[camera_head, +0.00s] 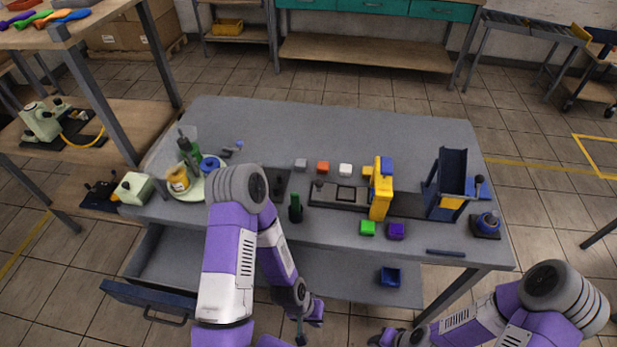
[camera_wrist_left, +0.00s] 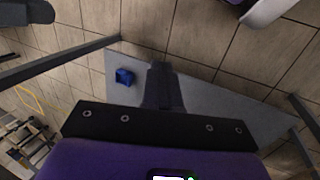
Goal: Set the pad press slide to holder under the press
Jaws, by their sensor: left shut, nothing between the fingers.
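The pad press (camera_head: 381,187), with a yellow upright and a blue top, stands on the right half of the grey table. Its slide (camera_head: 340,196), a dark flat bed with pale square holders, reaches left from the upright. I cannot tell exactly where the holders sit relative to the press head. My left gripper (camera_head: 303,334) is low in front of the table, well away from the press. In the left wrist view its dark fingers (camera_wrist_left: 163,88) are together and empty. My right gripper (camera_head: 384,339) is at the bottom edge, mostly cut off.
A blue-black stand (camera_head: 448,185) is at right. A drawer (camera_head: 148,299) stands open at left. A blue bin (camera_head: 390,277) is on the lower shelf.

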